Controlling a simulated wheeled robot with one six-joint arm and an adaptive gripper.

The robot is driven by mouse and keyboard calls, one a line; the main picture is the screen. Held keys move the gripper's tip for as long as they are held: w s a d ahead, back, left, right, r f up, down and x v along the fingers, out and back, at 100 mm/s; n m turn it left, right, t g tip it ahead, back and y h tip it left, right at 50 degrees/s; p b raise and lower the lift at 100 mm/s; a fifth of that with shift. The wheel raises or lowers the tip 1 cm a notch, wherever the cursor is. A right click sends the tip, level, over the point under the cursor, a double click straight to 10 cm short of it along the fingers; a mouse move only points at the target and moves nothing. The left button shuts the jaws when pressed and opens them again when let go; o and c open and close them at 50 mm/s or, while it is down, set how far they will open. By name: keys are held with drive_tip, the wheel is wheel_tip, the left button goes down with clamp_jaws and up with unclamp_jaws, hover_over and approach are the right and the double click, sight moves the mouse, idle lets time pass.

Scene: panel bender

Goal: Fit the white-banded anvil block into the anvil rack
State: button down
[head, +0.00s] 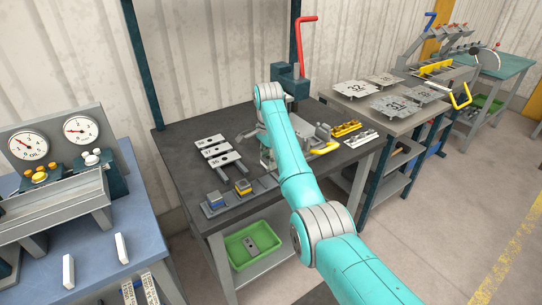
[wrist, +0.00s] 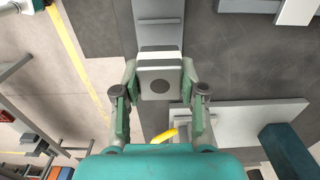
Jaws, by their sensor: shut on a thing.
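The white-banded anvil block (wrist: 160,82) is a grey block with a dark round spot and a white band along its upper edge in the wrist view. My gripper (wrist: 160,88) is shut on it, one finger on each side. A grey stepped strip, seemingly the anvil rack (wrist: 158,14), runs up from just beyond the band. I cannot tell whether the block touches it. In the head view the rack (head: 263,184) lies along the bench's front edge, with a blue-banded block (head: 215,200) and a yellow-banded block (head: 243,187) on its left part. My arm hides the gripper and held block there.
Several numbered grey plates (head: 213,149) lie on the dark bench (head: 180,140) left of my arm. The bender with a red lever (head: 302,40) stands behind. Yellow parts (head: 346,128) lie to the right. A green bin (head: 252,243) sits on the lower shelf.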

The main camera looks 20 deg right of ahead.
sight(269, 181)
wheel_tip(269, 181, down, 2)
drive_tip(key=shift+a, duration=0.1)
drive_tip(key=shift+f, duration=1.85)
drive_tip(key=shift+f, duration=0.25)
drive_tip(key=c, duration=0.6)
unclamp_jaws()
wheel_tip(269, 181, up, 7)
drive_tip(key=shift+r, duration=0.2)
